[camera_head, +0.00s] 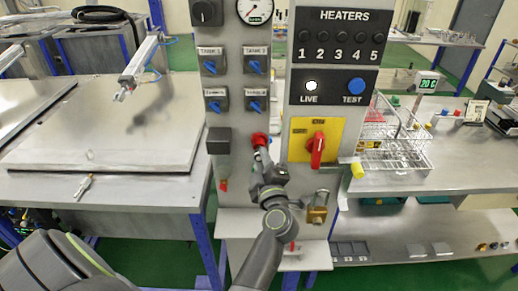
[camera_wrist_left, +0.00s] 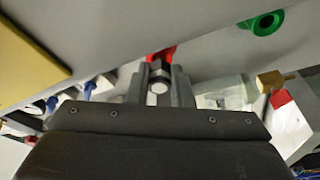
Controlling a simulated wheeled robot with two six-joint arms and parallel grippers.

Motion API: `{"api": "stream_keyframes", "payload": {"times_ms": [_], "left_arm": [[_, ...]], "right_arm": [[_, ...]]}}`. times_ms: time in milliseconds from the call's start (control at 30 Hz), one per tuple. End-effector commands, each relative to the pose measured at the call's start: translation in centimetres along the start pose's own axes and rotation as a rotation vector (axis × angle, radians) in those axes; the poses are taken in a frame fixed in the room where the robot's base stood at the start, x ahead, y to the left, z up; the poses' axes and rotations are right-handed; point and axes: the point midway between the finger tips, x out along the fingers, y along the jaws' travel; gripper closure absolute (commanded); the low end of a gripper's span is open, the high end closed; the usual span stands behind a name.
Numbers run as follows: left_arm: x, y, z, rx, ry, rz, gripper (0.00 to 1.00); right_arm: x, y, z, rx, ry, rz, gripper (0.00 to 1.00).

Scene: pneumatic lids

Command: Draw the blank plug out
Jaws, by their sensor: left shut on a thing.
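My left gripper (camera_head: 262,158) is at the grey panel column, below the blue switches. In the left wrist view its two fingers (camera_wrist_left: 159,78) are closed on either side of a short metal piece with a round pale end, which I take as the blank plug (camera_wrist_left: 159,87). Just beyond it is a red fitting (camera_wrist_left: 160,56) at the panel face; the same red fitting (camera_head: 260,138) shows in the head view. The plug appears to be still at the red fitting; how deep it sits is hidden. My right gripper is not in view.
A green ring-shaped port (camera_wrist_left: 262,23) is near the fitting. The yellow plate with red rotary switch (camera_head: 317,149) and a brass padlock (camera_head: 317,208) are to the right. A steel bench (camera_head: 90,120) stands left; a wire rack (camera_head: 395,150) stands right.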

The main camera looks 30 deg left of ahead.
Motion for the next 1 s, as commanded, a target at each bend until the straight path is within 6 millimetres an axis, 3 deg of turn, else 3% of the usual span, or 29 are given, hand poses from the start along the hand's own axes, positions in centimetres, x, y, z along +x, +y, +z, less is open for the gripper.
{"api": "stream_keyframes", "payload": {"times_ms": [1000], "left_arm": [[-2.5,-0.2,-0.5,0.000,-0.003,-0.005,1.00]], "right_arm": [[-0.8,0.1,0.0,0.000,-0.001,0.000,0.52]]}}
